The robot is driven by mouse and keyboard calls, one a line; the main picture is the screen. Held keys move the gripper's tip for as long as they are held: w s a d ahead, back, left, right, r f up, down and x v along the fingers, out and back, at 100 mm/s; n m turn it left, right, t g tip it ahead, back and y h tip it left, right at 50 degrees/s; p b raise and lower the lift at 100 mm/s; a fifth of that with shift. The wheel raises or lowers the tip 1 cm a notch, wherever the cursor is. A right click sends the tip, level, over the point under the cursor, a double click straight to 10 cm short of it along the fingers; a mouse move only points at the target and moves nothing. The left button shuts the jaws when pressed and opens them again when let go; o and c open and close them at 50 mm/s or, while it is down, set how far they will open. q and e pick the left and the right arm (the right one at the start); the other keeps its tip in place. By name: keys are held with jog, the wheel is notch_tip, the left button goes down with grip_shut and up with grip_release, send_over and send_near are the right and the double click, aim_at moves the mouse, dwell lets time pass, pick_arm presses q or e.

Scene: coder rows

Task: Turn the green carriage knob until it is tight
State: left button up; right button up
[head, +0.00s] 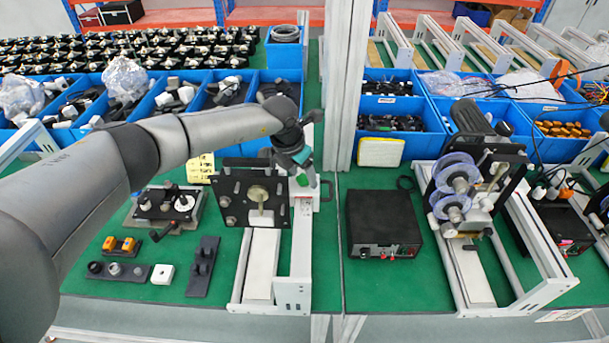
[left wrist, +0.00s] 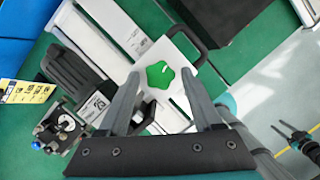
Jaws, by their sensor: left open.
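The green carriage knob (left wrist: 162,75) is a star-shaped knob on a white carriage plate (left wrist: 172,115) in the left wrist view. My left gripper (left wrist: 160,79) is open, with one finger on each side of the knob in that view. I cannot tell whether the fingertips are level with the knob or above it, and I see no contact. In the head view my left gripper (head: 304,167) reaches down at the right edge of a black upright plate (head: 238,212). The knob is small and largely hidden there. A dark, teal-marked part at the wrist view's right edge may be my right gripper.
A white rail frame (head: 292,265) stands below the gripper. A black box (head: 383,222) is to its right, and a black fixture (head: 168,207) to its left. Blue bins (head: 222,92) line the back. Green mat is bare between the frame and the black box.

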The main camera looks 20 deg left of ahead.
pick_arm(q)
jog(key=shift+d+n, duration=0.1)
jog(key=shift+n, duration=0.8)
grip_shut()
jog(key=m+b, duration=0.2)
jog(key=shift+f+b, duration=0.15)
jog(key=shift+b, duration=0.2)
jog(key=shift+c, duration=1.6)
grip_release()
jog(key=shift+m+b, duration=0.35)
jog(key=shift+m, duration=0.25)
jog(key=shift+o, duration=1.6)
jog(key=shift+r, duration=0.2)
